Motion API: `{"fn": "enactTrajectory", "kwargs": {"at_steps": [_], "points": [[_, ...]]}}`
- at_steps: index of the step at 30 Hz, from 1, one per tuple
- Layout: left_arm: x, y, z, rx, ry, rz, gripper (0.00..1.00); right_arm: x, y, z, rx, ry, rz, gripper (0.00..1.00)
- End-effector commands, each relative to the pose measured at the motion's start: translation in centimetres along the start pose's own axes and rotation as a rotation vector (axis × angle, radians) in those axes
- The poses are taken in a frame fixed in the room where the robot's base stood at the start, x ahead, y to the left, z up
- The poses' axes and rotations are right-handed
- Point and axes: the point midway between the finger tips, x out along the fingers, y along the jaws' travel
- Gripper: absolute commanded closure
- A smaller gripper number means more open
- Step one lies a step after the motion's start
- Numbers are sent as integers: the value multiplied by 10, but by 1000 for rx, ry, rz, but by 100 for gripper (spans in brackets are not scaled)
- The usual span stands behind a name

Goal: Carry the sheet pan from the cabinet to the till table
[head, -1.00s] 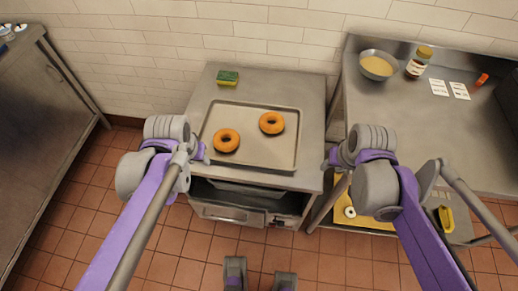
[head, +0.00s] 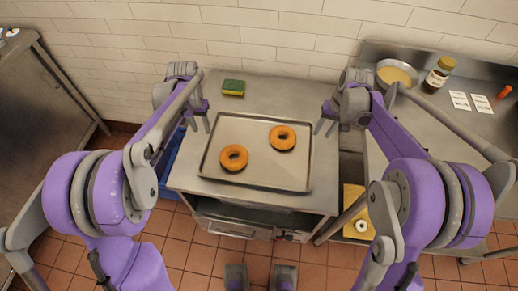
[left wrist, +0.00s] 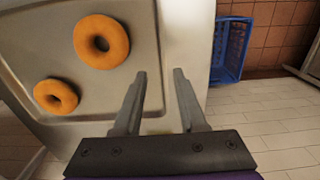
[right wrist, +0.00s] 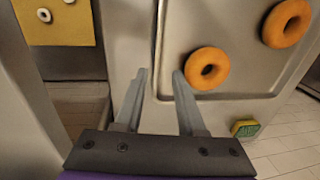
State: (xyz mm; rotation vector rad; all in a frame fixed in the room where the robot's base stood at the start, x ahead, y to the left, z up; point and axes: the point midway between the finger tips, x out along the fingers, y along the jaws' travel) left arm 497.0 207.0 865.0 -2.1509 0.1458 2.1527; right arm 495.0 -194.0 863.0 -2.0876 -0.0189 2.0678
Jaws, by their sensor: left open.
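The sheet pan (head: 225,127) lies flat on the steel cabinet (head: 275,95) with two bagels (head: 234,157) (head: 282,138) on it. My left gripper (head: 203,122) is open and empty at the pan's left edge. In the left wrist view its fingers (left wrist: 159,75) point down over the pan's rim, one on each side. My right gripper (head: 325,127) is open and empty at the pan's right edge. In the right wrist view its fingers (right wrist: 159,72) straddle the line of the rim. I cannot tell how far above the rim either gripper is. No table is clearly identifiable as the till table.
A green and yellow sponge (head: 233,87) lies behind the pan. A steel table (head: 440,130) at right holds a bowl (head: 397,74), a jar (head: 438,75) and cards. A blue crate (head: 172,165) stands low at left. Another steel unit (head: 40,95) is far left; tiled floor lies between.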

Motion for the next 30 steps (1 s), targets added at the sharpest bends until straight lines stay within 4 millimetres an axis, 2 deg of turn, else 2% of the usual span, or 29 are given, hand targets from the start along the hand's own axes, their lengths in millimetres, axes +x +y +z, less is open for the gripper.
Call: {"fn": "enactTrajectory", "kwargs": {"at_steps": [5,15,19,24,30], "points": [[13,0,0,0,0,0,59,14,0,0,-1,0,0,61],[74,0,0,0,1,0,59,74,0,0,-1,0,1,61],[92,0,0,0,1,0,59,92,0,0,0,1,1,61],[105,0,0,0,1,0,59,105,0,0,-1,1,1,61],[108,0,0,0,1,0,59,108,0,0,-1,1,1,61]]}}
